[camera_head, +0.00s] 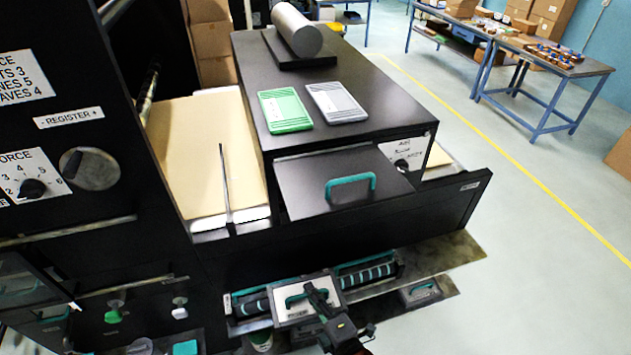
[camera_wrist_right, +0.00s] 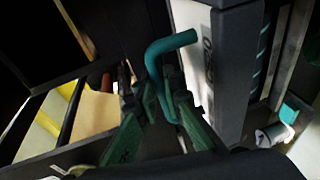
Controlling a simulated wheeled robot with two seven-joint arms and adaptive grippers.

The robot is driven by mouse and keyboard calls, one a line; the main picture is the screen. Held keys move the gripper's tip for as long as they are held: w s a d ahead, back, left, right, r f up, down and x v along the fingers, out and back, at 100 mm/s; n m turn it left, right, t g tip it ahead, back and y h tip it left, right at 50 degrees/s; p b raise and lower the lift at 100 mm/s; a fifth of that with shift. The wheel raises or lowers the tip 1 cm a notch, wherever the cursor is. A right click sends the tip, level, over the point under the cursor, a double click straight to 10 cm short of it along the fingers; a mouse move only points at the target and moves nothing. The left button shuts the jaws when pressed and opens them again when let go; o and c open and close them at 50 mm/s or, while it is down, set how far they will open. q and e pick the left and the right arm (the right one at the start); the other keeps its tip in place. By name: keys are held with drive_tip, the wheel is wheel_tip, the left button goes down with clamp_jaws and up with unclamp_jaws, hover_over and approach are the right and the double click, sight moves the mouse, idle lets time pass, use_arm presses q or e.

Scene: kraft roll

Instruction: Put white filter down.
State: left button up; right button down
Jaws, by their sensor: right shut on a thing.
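The white filter (camera_head: 292,310) is a dark grey block with a pale front and a teal handle. It is at the lower middle of the head view, in front of the machine's open lower bay. My right gripper (camera_head: 318,298) is shut on its teal handle. In the right wrist view, the handle (camera_wrist_right: 172,42) is between the green-edged fingers (camera_wrist_right: 168,112), and the pale face with dark lettering (camera_wrist_right: 192,45) is beside it. I cannot tell whether the filter's underside touches anything. My left gripper is not in view.
A roller with teal bands (camera_head: 368,274) lies behind the filter. A green cartridge (camera_head: 285,109) and a grey cartridge (camera_head: 336,102) lie on the machine top (camera_head: 385,95). Floor (camera_head: 560,270) is clear at right.

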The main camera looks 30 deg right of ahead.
drive_tip(key=w+d+r+m+h+p, duration=0.1)
drive_tip(key=d+r+h+p, duration=0.1)
drive_tip(key=d+r+p, duration=0.6)
drive_tip(key=w+d+r+m+h+p, duration=0.1)
drive_tip(key=d+r+m+p, duration=0.15)
drive_tip(key=r+p, duration=0.95)
drive_tip(key=w+d, duration=0.2)
drive_tip(key=w, duration=0.6)
drive_tip(key=w+d+r+p, duration=0.1)
drive_tip(key=w+d, duration=0.2)
drive_tip(key=w, duration=0.6)
drive_tip(key=shift+r+n, duration=0.15)
drive_tip(key=shift+n, duration=0.3)
drive_tip(key=c, duration=2.5)
unclamp_jaws()
drive_tip(key=o, duration=0.5)
drive_tip(key=shift+c, duration=0.2)
